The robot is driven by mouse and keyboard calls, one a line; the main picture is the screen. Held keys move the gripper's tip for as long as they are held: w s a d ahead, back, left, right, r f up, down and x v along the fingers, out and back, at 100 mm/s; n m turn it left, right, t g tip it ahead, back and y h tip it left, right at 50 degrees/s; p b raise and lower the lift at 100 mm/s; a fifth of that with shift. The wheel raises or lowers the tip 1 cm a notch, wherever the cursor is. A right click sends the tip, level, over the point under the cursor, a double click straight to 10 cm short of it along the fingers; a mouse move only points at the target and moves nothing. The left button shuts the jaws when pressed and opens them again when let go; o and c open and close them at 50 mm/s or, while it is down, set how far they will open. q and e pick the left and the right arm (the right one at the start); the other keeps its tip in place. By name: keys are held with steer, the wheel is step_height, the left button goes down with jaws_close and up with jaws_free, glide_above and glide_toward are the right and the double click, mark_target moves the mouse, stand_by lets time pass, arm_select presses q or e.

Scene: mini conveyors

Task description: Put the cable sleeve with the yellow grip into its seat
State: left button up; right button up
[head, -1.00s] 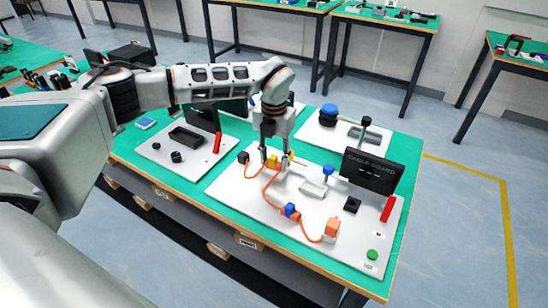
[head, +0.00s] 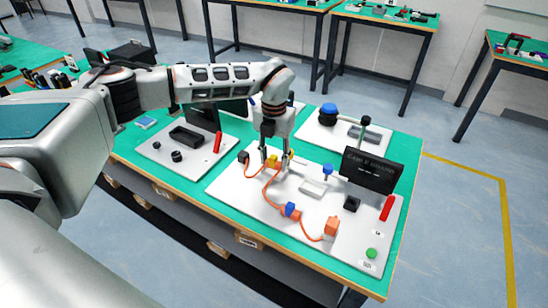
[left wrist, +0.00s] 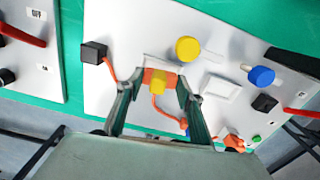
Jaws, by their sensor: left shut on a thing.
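My left gripper (head: 275,165) points down over the left part of the white cable board (head: 240,199). A yellow round knob (left wrist: 188,49) stands close by on the board. A pale rectangular block (head: 312,187) lies to the right. My right gripper is not in view.
The orange cable (head: 267,196) runs from a black box (head: 243,157) past a blue-grip sleeve (head: 290,209) to an orange block (head: 331,227). A blue knob (head: 328,170), a black display (head: 371,170) and a red handle (head: 387,208) stand to the right. Neighbouring boards lie left and behind.

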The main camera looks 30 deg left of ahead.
arm_select(q)
steer(key=shift+f+b, duration=0.35)
steer(key=shift+f, duration=0.65)
steer(key=o, duration=1.2)
steer(key=shift+c, duration=0.2)
step_height(320, 180, up, 12)
steer(key=shift+f, duration=0.1)
